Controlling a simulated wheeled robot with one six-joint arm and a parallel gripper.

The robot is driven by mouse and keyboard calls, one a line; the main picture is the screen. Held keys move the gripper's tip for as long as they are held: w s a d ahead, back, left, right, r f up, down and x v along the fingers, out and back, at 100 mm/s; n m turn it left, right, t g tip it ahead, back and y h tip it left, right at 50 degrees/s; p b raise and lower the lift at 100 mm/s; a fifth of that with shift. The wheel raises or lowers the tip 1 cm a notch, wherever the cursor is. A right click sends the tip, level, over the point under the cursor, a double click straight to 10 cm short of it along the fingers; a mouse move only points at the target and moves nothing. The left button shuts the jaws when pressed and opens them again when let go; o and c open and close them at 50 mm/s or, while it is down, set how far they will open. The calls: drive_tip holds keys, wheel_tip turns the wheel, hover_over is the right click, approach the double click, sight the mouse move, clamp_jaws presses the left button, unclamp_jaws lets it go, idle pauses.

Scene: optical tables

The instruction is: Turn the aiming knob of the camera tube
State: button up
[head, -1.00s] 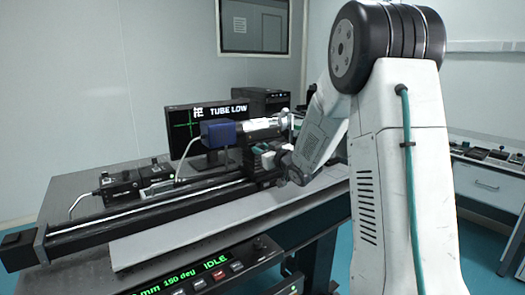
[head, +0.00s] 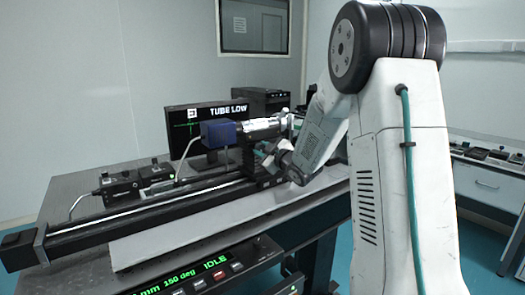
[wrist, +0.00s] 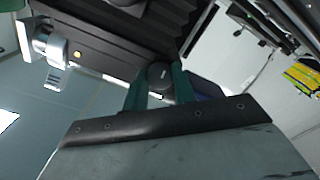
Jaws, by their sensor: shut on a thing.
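The camera tube, with a blue box (head: 218,133) and a silver barrel (head: 262,126), sits on a black mount above the long rail. In the wrist view a dark round aiming knob (wrist: 159,75) lies between the green fingers of my gripper (wrist: 159,88), which is shut on it. In the head view my gripper (head: 268,153) is at the mount just below the barrel, and the knob cannot be made out there. The monitor (head: 206,130) reads "TUBE LOW", with a white square mark above the centre of a green cross.
The black rail (head: 150,212) runs along the optical table (head: 75,185). Black boxes (head: 135,185) with a cable stand behind it. A control panel (head: 215,272) at the front shows "150 deg" and "IDLE". A side bench (head: 490,180) stands at the right.

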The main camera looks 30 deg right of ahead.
drive_tip(key=shift+n, duration=1.2)
drive_tip(key=o, duration=1)
drive_tip(key=s, duration=0.8)
drive_tip(key=shift+w+d, duration=0.1)
